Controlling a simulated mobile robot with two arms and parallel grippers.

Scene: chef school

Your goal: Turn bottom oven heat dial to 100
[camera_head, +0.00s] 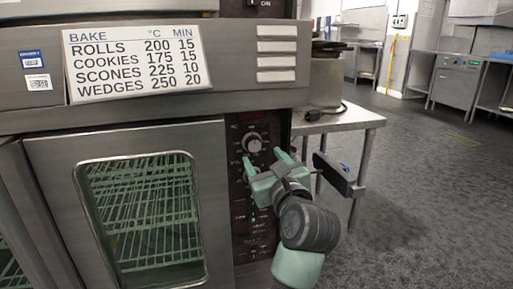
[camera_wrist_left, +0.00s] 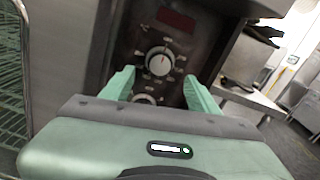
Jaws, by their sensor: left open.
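The oven's control panel (camera_head: 240,200) is a dark vertical strip right of the oven door. A round silver dial (camera_head: 252,143) sits near its top; in the left wrist view this dial (camera_wrist_left: 160,60) is below a dark red display (camera_wrist_left: 177,19). A second dial (camera_wrist_left: 145,99) is below it, partly hidden by my gripper. The dial markings are too small to read. My left gripper (camera_head: 264,160) is open and empty in front of the panel, just below the upper dial. In the left wrist view the fingertips (camera_wrist_left: 158,78) are spread either side of the dials, with no clear contact.
The oven door (camera_head: 130,140) is closed, with green-tinted racks behind glass. A bake chart (camera_head: 137,62) is above it. A metal table (camera_head: 345,119) with a pot (camera_head: 325,82) stands close to the right of the panel. The floor (camera_head: 430,190) further right is clear.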

